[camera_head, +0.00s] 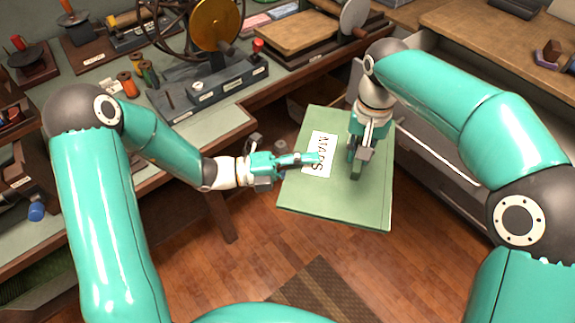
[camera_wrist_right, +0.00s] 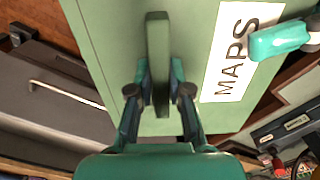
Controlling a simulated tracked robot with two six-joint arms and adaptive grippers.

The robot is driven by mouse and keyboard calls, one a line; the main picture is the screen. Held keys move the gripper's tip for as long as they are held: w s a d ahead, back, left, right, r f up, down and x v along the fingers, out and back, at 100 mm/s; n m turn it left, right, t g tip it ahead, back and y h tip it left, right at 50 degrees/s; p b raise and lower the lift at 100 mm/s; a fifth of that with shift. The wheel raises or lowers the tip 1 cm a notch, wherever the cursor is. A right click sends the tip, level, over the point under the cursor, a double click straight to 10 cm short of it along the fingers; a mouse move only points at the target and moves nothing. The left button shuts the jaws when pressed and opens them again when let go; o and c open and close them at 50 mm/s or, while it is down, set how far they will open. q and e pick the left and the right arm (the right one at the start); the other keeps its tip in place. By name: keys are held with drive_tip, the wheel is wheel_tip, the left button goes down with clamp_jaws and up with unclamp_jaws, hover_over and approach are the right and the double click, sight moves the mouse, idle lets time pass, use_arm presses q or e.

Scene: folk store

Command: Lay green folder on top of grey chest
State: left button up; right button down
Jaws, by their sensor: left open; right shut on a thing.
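The green folder (camera_head: 340,205) hangs over the floor in the middle of the head view, its white MAPS label (camera_head: 320,155) facing up. My right gripper (camera_head: 358,160) is shut on a raised green grip on the folder's face; the right wrist view shows this grip (camera_wrist_right: 158,60) between the fingers. My left gripper (camera_head: 305,159) is open over the label; I cannot tell whether it touches the folder. It also shows in the right wrist view (camera_wrist_right: 282,40). A grey chest front (camera_head: 440,160) stands at the right, partly behind my right arm. It shows a pale handle in the wrist view (camera_wrist_right: 70,95).
A workbench (camera_head: 205,130) with a brass-wheeled machine (camera_head: 215,25), thread spools and tools runs along the left and back. A wooden top (camera_head: 490,40) with small items lies at the back right. The wooden floor (camera_head: 240,260) is open, with a brown mat (camera_head: 320,295) in front.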

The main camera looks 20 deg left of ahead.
use_arm(q)
drive_tip(key=shift+w+d, duration=0.25)
drive_tip(key=shift+d, duration=0.35)
clamp_jaws()
use_arm(e)
drive_tip(key=c, duration=1)
unclamp_jaws()
